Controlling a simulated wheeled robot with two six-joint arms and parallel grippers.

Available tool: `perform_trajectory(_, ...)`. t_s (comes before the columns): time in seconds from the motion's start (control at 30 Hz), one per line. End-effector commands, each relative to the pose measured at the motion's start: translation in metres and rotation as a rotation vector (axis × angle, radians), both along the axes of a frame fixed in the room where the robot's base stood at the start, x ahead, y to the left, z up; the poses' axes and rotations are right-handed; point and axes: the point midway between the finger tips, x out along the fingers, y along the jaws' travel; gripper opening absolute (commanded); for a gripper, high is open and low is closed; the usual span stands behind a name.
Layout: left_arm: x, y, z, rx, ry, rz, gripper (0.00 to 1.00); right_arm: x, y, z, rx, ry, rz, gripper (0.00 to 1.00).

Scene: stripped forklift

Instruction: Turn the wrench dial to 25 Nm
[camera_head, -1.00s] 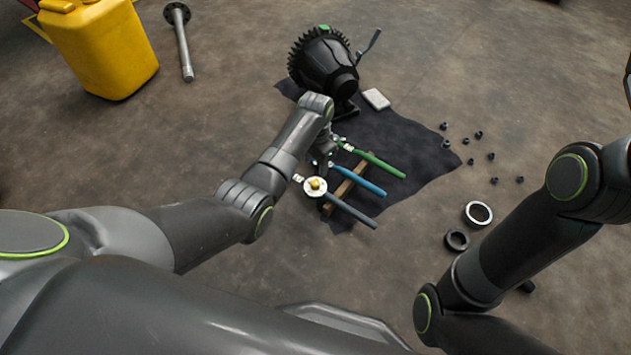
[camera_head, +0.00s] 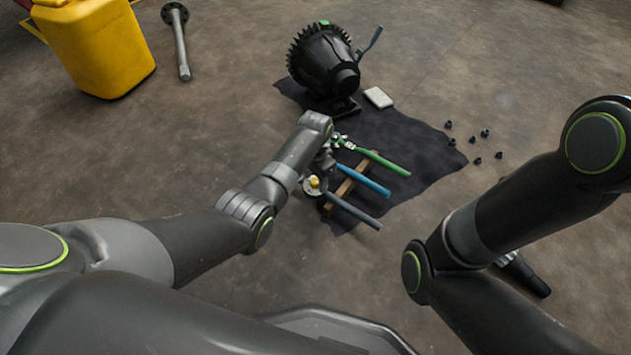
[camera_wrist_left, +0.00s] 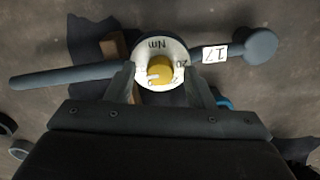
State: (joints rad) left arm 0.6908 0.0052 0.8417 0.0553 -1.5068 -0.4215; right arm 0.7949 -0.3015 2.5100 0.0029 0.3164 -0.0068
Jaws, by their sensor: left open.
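The grey wrench (camera_head: 352,210) lies across a wooden rest, nearest me of three wrenches. It also shows in the left wrist view (camera_wrist_left: 65,75), with a tag (camera_wrist_left: 215,54) reading 17. Its round white dial (camera_wrist_left: 153,45) has a yellow centre knob (camera_wrist_left: 160,71) and the marks Nm and 20; the other marks are too small or hidden to read. My left gripper (camera_wrist_left: 165,78) is open over the dial, one finger on each side of the yellow knob; I cannot tell whether they touch the dial. In the head view my left gripper (camera_head: 322,180) partly covers the dial (camera_head: 311,189). My right gripper is out of view.
A blue wrench (camera_head: 368,181) and a green wrench (camera_head: 385,163) lie just beyond, on the wooden rest (camera_head: 345,188) over a dark cloth (camera_head: 425,160). A black geared housing (camera_head: 325,65) stands behind. Several small nuts (camera_head: 477,160) lie at right. A yellow canister (camera_head: 95,45) stands far left.

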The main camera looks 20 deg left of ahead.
Motion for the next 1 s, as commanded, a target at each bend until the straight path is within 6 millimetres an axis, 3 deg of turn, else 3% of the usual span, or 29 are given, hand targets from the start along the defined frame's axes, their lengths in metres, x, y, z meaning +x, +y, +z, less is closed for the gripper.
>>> perform_trajectory(0.33,0.0001,-0.0002,-0.0022,0.0,0.0,0.0,0.48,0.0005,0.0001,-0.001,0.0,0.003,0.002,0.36)
perform_trajectory(0.67,0.0,-0.0001,-0.0023,0.0,0.0,0.0,0.05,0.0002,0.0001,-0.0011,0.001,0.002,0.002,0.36)
perform_trajectory(1.0,-0.0001,-0.0001,-0.0003,0.0,0.001,0.046,0.04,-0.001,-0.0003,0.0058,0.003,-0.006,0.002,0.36)
